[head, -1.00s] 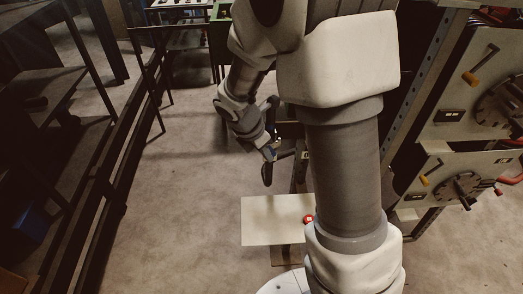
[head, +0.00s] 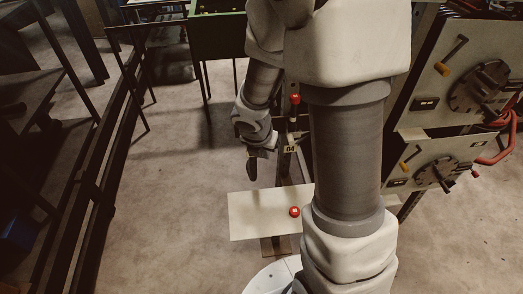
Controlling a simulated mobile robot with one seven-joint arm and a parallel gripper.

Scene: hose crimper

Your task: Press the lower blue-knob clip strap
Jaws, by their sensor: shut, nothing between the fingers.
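My gripper (head: 252,170) hangs pointing down at the left of my arm's thick link, above the floor and the pale plate. Its fingers look closed and hold nothing visible. No blue-knob clip strap can be made out; my arm covers the middle of the view. The grey machine shows at the right, with an upper panel (head: 465,60) and a lower panel (head: 415,172), each with a dark round dial and a yellow-tipped lever. My gripper is apart from both panels, well to their left.
A pale flat plate (head: 262,219) with a red knob (head: 294,211) stands low in front. Another red knob (head: 295,98) is above a "04" tag (head: 290,149). A green-fronted table (head: 217,36) stands behind. Dark rails run along the left. Floor (head: 165,190) between is clear.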

